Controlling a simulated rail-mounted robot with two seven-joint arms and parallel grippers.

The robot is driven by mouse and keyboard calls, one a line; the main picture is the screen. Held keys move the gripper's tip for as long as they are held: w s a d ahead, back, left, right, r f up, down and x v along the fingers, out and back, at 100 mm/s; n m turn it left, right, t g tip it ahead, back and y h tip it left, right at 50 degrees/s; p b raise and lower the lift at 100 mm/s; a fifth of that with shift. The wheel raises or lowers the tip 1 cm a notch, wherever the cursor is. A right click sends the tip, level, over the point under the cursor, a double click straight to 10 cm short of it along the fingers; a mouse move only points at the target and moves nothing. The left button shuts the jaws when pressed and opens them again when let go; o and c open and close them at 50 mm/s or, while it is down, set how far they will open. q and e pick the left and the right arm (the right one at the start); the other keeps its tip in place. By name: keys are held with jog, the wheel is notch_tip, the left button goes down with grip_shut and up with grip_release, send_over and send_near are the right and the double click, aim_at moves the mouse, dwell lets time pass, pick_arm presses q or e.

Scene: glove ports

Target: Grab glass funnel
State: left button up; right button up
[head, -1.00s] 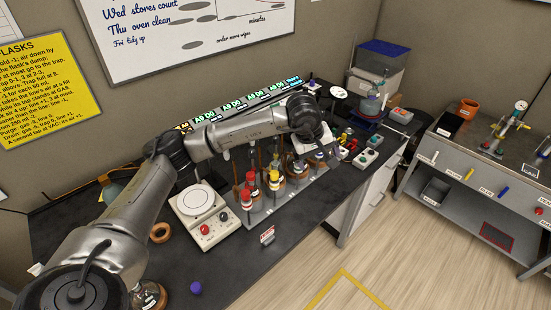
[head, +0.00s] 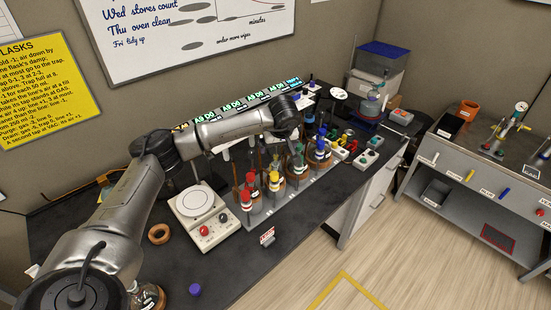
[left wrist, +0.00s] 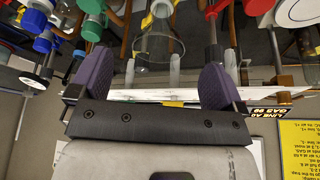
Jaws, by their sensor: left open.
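In the left wrist view a clear glass piece (left wrist: 155,45) with a rounded lower edge shows beyond and between my fingers. It may be the glass funnel, but I cannot tell for sure. My left gripper (left wrist: 155,70) is open, with purple pads on either side of the glass and apart from it. Nothing is visibly held. In the head view my left wrist (head: 285,118) is above the back of the bench, behind the row of capped glassware, and its fingers are mostly hidden. No funnel shows clearly in the head view. My right gripper is not in view.
A rack (head: 258,218) with red, yellow, green and blue capped glassware stands in front of my left wrist. A white balance (head: 220,238), a brown ring (head: 159,234) and a purple cap (head: 195,290) are to its left.

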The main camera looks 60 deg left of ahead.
aim_at(276, 151)
pick_arm(q)
jog(key=shift+x, duration=2.7)
jog(key=shift+a, duration=0.15)
jog(key=shift+r, duration=0.1)
jog(key=c, duration=1)
